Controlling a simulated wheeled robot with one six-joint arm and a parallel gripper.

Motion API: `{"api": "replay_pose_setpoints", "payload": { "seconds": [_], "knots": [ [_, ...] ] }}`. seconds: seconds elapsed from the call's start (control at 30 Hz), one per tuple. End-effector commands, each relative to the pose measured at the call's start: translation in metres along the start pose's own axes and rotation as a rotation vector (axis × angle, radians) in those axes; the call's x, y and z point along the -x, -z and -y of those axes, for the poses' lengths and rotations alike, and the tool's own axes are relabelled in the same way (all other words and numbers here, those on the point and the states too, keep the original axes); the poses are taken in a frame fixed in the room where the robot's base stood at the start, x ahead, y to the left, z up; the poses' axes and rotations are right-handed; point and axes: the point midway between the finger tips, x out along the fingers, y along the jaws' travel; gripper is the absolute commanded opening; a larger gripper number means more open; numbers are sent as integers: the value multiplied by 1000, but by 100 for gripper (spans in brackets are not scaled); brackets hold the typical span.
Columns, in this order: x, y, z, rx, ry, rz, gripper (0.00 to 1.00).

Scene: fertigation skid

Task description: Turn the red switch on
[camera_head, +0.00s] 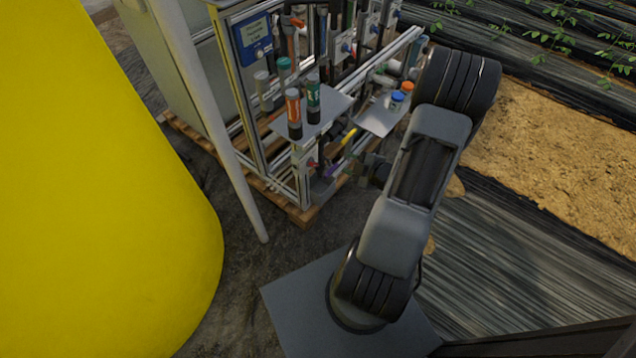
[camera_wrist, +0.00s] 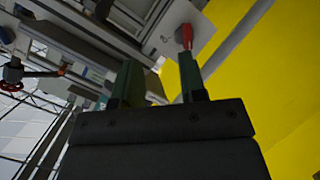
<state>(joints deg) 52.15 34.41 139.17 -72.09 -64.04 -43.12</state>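The red switch (camera_wrist: 184,37) sticks out from a light grey panel (camera_wrist: 163,32) in the wrist view. It lies just beyond the tip of the right-hand finger, and whether they touch is unclear. My gripper (camera_wrist: 160,66) is open, with a wide empty gap between its two fingers; the switch is not between them. In the head view a small red part (camera_head: 311,162), seemingly the switch, sits low on the front of the skid frame. My gripper (camera_head: 358,168) is to the right of it there, dark and partly hidden by my arm.
A yellow handle (camera_head: 349,136) is close to my gripper. A large yellow tank (camera_head: 100,200) and a pale pole (camera_head: 215,125) stand left.

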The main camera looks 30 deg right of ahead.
Motion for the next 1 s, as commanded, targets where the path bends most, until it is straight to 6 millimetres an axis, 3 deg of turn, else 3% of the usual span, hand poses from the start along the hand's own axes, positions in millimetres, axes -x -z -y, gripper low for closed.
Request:
{"api": "replay_pose_setpoints", "payload": {
  "seconds": [0.03,0.1,0.3,0.53,1.0],
  "knots": [
    [-3,-16,28,-16,-28,-71,38],
    [2,-18,46,-22,-74,-166,38],
    [15,-17,71,-47,-184,-332,38],
    [2,-8,71,-53,-217,-382,38],
    [-76,23,52,-51,-216,-379,38]
  ]
}}
